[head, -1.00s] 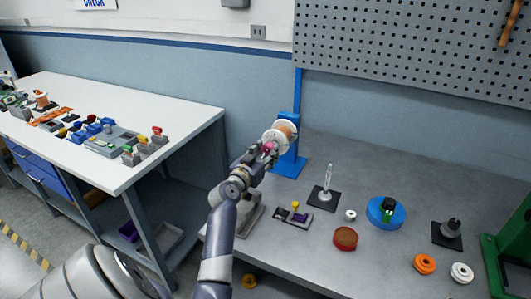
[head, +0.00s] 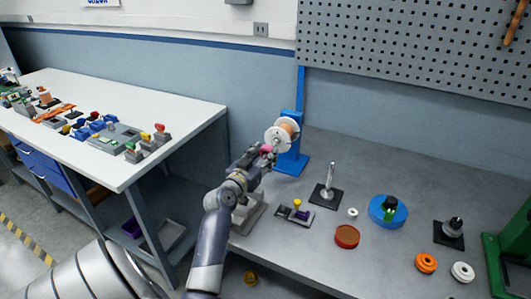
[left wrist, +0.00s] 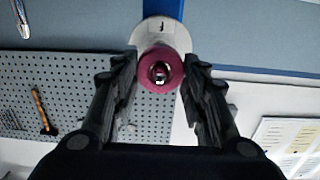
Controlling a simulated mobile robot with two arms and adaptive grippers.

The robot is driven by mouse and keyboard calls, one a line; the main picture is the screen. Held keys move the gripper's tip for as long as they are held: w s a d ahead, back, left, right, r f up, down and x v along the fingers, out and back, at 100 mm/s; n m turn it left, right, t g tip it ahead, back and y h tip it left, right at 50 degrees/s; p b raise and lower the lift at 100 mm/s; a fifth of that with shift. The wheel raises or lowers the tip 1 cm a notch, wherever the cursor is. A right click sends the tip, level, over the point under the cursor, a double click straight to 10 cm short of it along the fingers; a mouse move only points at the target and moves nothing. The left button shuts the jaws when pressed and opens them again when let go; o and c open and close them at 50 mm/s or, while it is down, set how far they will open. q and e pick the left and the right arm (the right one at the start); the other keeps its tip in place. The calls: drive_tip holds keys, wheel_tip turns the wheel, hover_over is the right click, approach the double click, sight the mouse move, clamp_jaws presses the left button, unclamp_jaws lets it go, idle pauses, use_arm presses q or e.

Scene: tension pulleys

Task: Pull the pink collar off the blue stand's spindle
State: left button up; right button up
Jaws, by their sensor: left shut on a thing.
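The blue stand (head: 291,160) stands at the back left of the grey workbench and carries a spool (head: 283,134) with white flanges and copper-coloured winding. The pink collar (head: 267,149) is in front of the spool's near flange. My left gripper (head: 262,154) is shut on the collar. In the left wrist view the collar (left wrist: 161,67) sits between the two fingers (left wrist: 160,92), with the white flange (left wrist: 150,30) behind it. A shiny tip shows in the collar's bore; I cannot tell how far the spindle reaches into it. My right gripper is not in view.
A grey block with a yellow knob (head: 297,210), a black-based upright post (head: 328,190), a red round dish (head: 346,237) and a blue disc (head: 388,211) stand to the right. Orange (head: 426,263) and white (head: 462,271) pulleys lie near the front. A green frame (head: 508,250) is at the far right.

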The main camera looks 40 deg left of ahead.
use_arm(q)
drive_tip(key=shift+s+d, duration=0.1)
drive_tip(key=shift+s, duration=0.25)
idle(0.6)
drive_tip(key=shift+v, duration=1.7)
drive_tip(key=shift+s+d+p, duration=0.2)
drive_tip(key=shift+s+p, duration=0.1)
drive_tip(key=shift+s, duration=0.4)
drive_tip(key=shift+s+d+f, duration=0.1)
drive_tip(key=shift+s, duration=0.25)
drive_tip(key=shift+v, duration=1.6)
